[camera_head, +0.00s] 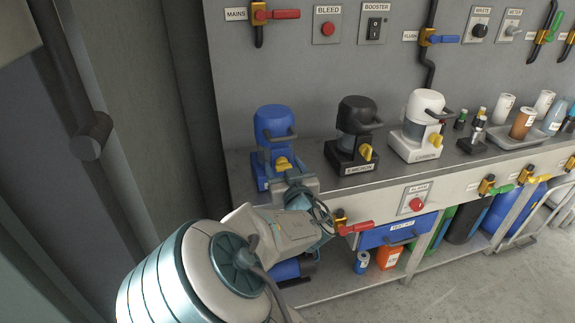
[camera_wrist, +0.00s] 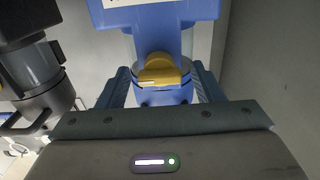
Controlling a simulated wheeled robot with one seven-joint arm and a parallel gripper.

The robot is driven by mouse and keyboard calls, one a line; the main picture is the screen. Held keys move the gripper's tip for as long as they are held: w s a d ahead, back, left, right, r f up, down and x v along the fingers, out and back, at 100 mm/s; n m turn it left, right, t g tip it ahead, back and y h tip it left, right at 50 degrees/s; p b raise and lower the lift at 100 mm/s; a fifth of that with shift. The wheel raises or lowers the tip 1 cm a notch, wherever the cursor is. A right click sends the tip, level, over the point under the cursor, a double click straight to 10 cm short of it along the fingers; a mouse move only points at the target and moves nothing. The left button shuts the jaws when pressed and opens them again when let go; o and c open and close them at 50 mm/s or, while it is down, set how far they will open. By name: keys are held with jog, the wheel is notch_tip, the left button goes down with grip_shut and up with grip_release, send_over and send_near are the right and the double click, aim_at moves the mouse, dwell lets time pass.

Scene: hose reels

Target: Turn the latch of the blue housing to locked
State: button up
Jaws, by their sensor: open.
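The blue housing (camera_head: 273,125) stands on the bench at the left end of a row of similar units. Its yellow latch (camera_head: 283,162) is on the front, low down. My gripper (camera_head: 290,180) is right in front of it and partly covers the housing's base. In the wrist view, the yellow latch (camera_wrist: 163,72) lies between the two fingers of my gripper (camera_wrist: 162,82), with a gap on each side. The fingers are open and hold nothing. The latch's handle points roughly sideways in the wrist view. I cannot tell whether the fingers reach past it.
The black housing (camera_head: 358,135) stands to the right, then the white housing (camera_head: 418,125), each with a yellow latch. A red-handled valve (camera_head: 352,228) is on the bench front, close right of my arm. A wall panel above carries valves and switches. A blue drawer (camera_head: 397,232) is below.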

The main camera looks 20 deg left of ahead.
jog(key=shift+c, duration=0.3)
jog(key=c, duration=0.9)
jog(key=shift+n+b, duration=0.6)
jog(key=shift+b, duration=0.05)
jog(key=shift+n+b, duration=0.55)
jog(key=shift+n, duration=0.55)
jog(key=n+b, duration=0.1)
jog(key=n, duration=0.4)
jog(key=shift+a+n, duration=0.15)
jog(key=shift+n, duration=0.25)
jog(key=n, duration=0.4)
jog(key=shift+s+f+b, duration=0.1)
jog(key=shift+f+b, duration=0.05)
jog(key=shift+b, duration=0.2)
jog(key=n, duration=0.4)
jog(key=shift+n, duration=0.5)
